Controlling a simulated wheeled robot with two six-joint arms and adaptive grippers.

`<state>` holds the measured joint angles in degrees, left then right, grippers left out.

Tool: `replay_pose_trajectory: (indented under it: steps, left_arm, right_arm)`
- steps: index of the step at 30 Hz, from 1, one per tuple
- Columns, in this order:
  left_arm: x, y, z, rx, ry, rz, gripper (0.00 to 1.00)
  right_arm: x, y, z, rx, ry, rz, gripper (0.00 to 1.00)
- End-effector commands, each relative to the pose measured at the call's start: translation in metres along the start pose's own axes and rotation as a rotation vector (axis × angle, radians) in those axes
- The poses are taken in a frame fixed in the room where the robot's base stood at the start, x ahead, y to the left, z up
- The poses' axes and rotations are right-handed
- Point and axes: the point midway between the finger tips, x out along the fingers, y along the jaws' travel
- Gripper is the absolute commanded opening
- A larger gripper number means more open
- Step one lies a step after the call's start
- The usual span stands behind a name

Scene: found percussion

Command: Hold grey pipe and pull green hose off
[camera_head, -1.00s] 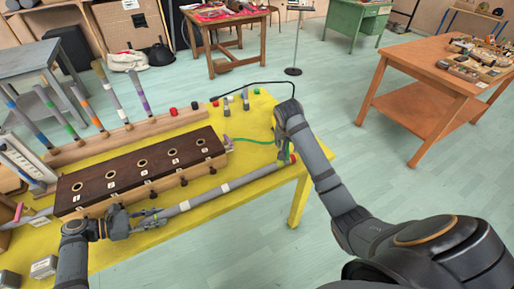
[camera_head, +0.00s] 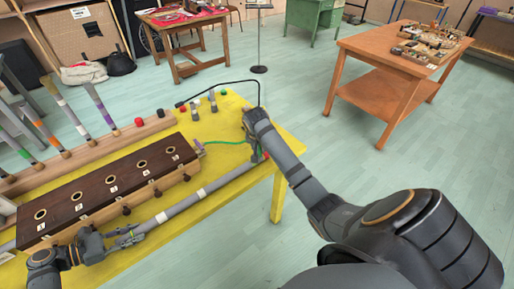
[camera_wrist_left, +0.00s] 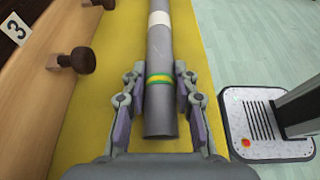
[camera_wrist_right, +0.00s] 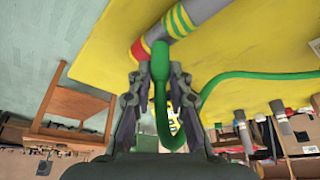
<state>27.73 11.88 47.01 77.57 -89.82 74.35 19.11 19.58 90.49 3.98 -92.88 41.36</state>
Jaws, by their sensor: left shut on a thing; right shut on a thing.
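The long grey pipe (camera_head: 214,186) with white bands lies along the front of the yellow table. My left gripper (camera_head: 134,235) is shut on it. In the left wrist view, the fingers flank the pipe (camera_wrist_left: 160,50) at a green and yellow band near its cut end. The green hose (camera_head: 226,142) curves on the table by the pipe's far end. My right gripper (camera_wrist_right: 160,88) is shut on the hose; its thicker end (camera_wrist_right: 160,58) meets the pipe's side near a red tip (camera_wrist_right: 139,48). Whether it still grips the fitting is unclear.
A long dark wooden box (camera_head: 110,188) with several holes and knobs stands just behind the pipe. A rail with several coloured tubes (camera_head: 70,112) is behind it. Small coloured pieces (camera_head: 213,98) lie at the back of the table.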

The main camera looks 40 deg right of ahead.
Motion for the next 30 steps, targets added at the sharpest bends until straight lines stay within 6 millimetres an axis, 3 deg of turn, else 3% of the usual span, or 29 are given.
replay_pose_trajectory:
  steps: [30]
  left_arm:
    - [0.001, -0.001, -0.002, -0.003, 0.002, -0.002, 0.0]
  right_arm:
    - [-0.022, -0.001, -0.008, 0.0, -0.002, -0.003, 0.0]
